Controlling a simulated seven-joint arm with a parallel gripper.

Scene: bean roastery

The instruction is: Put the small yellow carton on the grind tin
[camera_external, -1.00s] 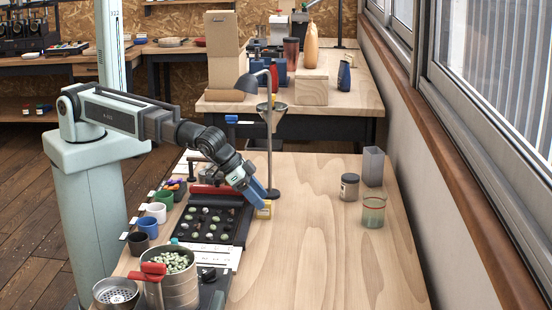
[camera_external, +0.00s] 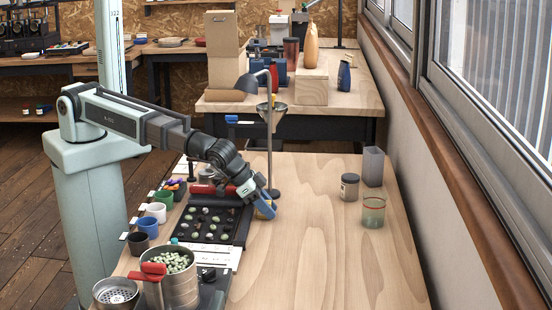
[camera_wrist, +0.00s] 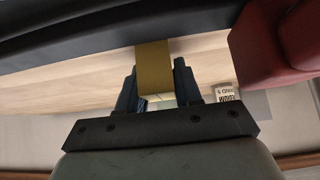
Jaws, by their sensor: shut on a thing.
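My gripper (camera_external: 266,205) is shut on the small yellow carton (camera_external: 261,212), low over the table at the right edge of the black bean tray. My blue fingers hide much of the carton in the outside view. In the wrist view the carton (camera_wrist: 153,66) stands out between the two fingers of my gripper (camera_wrist: 158,92).
A grey block (camera_external: 373,167) and a glass with a red band (camera_external: 373,212) stand close to the tin. The black tray (camera_external: 243,226) lies to the left. The table's front middle is clear.

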